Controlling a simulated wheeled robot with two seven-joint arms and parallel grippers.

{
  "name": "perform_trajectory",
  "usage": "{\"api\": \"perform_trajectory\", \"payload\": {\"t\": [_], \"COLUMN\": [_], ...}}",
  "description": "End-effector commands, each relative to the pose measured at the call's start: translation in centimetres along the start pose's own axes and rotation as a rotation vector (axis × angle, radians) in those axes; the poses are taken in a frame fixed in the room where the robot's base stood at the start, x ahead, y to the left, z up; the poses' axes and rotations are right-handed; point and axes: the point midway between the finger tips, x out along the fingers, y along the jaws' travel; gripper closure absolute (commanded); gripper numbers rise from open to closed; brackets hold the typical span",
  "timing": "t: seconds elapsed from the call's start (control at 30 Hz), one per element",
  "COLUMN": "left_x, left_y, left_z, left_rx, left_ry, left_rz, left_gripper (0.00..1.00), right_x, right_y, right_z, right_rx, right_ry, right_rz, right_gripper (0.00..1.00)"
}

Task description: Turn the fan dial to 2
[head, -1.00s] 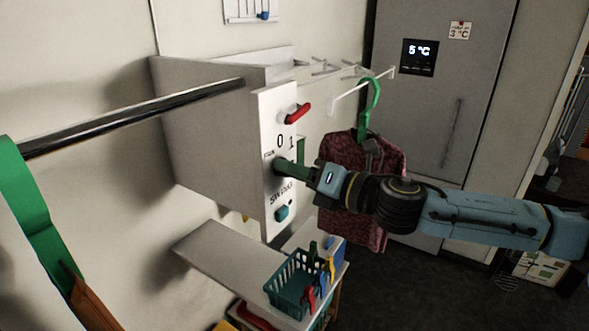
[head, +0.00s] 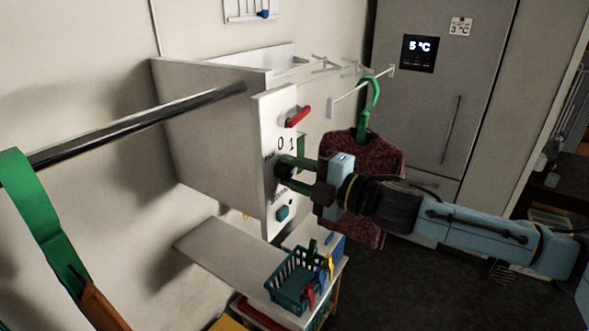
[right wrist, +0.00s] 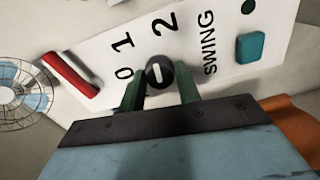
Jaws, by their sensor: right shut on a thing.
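The black fan dial (right wrist: 157,73) is round with a short white mark and sits on a white panel (right wrist: 82,47) printed 0, 1, 2 and SWING. In the right wrist view my right gripper (right wrist: 160,85) has one green finger on each side of the dial, shut on it. I cannot tell surely which number the mark points to. In the head view the same gripper (head: 283,171) reaches the panel (head: 268,115) from the right and mostly hides the dial. My left gripper is not in view.
A red lever (head: 298,116) is above the dial and a teal button (head: 282,213) below. A patterned garment (head: 365,150) hangs close behind my right gripper. A black rod (head: 140,123) runs left. A basket (head: 288,285) of pegs stands on the shelf below.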

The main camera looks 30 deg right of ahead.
Motion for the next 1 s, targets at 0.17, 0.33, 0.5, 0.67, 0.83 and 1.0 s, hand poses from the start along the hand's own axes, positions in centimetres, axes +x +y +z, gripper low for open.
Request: {"api": "perform_trajectory", "payload": {"t": [0.17, 0.33, 0.5, 0.67, 0.83, 1.0], "left_x": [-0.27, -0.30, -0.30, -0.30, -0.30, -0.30], "left_y": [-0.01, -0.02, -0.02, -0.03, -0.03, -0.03], "left_z": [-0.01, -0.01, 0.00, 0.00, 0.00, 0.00], "left_rx": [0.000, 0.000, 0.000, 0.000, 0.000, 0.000], "left_ry": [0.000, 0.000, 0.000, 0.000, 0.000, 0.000], "left_rz": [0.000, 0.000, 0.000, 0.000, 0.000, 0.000], "left_gripper": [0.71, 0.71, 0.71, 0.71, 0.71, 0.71], "right_x": [0.02, 0.02, 0.02, 0.02, 0.01, 0.01], "right_y": [0.22, 0.16, 0.17, 0.16, 0.15, 0.14], "right_z": [0.11, 0.10, 0.10, 0.10, 0.10, 0.09], "right_rx": [0.152, 0.274, 0.360, 0.410, 0.435, 0.441], "right_ry": [-0.002, -0.002, -0.001, -0.001, -0.001, -0.001], "right_rz": [0.004, 0.004, 0.004, 0.003, 0.003, 0.003], "right_gripper": [0.90, 0.90, 0.90, 0.90, 0.90, 0.90]}}
